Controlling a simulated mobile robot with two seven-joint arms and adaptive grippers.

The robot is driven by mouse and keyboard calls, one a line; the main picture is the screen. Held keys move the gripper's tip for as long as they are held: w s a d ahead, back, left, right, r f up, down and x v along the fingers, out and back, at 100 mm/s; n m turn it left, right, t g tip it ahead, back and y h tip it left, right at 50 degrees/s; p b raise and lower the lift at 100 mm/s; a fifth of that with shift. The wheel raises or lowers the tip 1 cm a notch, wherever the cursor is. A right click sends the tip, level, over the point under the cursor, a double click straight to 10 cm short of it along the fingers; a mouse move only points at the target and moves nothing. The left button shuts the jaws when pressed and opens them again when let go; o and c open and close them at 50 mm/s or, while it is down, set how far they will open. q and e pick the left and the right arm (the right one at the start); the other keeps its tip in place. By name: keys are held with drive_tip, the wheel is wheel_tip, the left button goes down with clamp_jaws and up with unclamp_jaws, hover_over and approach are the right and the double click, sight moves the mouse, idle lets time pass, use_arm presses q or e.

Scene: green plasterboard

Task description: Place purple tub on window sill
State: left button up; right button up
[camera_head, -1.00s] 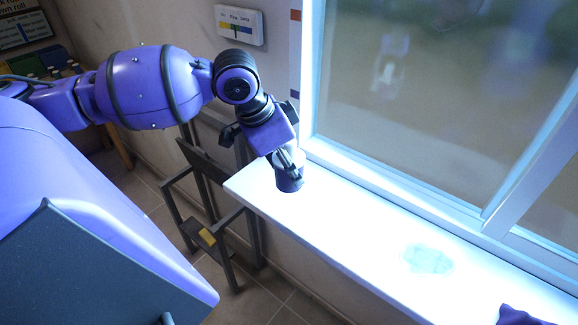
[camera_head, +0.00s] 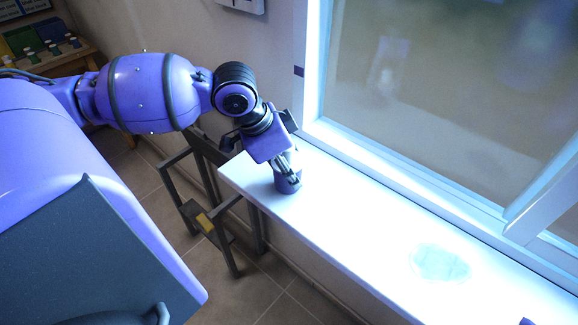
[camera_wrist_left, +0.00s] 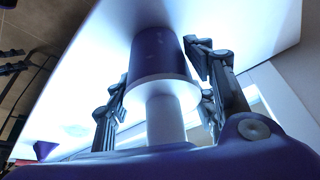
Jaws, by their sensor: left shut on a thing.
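The purple tub (camera_head: 288,184) stands upright on the white window sill (camera_head: 370,235), near the sill's left end. It looks dark purple with a pale top, and its base appears to touch the sill. My left gripper (camera_head: 284,165) comes down over it from above and hides part of it. In the left wrist view the tub (camera_wrist_left: 157,52) sits between the two fingers of my left gripper (camera_wrist_left: 160,92), which is shut on it; a pale cylinder rises from its white end. My right gripper is not in view.
The window frame (camera_head: 400,165) runs along the sill's back edge. A pale patch (camera_head: 440,263) marks the sill to the right, and a bit of purple (camera_head: 526,321) shows at the lower edge. A dark metal frame (camera_head: 215,215) stands on the tiled floor below. The middle sill is clear.

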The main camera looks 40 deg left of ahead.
use_arm(q)
drive_tip(key=shift+w+f, duration=0.15)
drive_tip(key=shift+w, duration=0.1)
drive_tip(key=o, duration=1)
drive_tip(key=shift+w+a+f, duration=0.1)
drive_tip(key=shift+f, duration=0.05)
drive_tip(key=shift+c, duration=0.2)
drive_tip(key=o, duration=0.3)
drive_tip(key=shift+a, duration=0.1)
drive_tip(key=shift+o, duration=0.7)
drive_tip(key=shift+r, duration=0.2)
drive_tip(key=p+v, duration=0.3)
drive_tip(key=v, duration=0.9)
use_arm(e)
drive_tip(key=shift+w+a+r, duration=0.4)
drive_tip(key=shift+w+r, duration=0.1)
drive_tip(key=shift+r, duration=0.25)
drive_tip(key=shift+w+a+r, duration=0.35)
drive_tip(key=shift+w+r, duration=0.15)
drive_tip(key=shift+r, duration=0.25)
use_arm(q)
drive_tip(key=shift+r, duration=0.1)
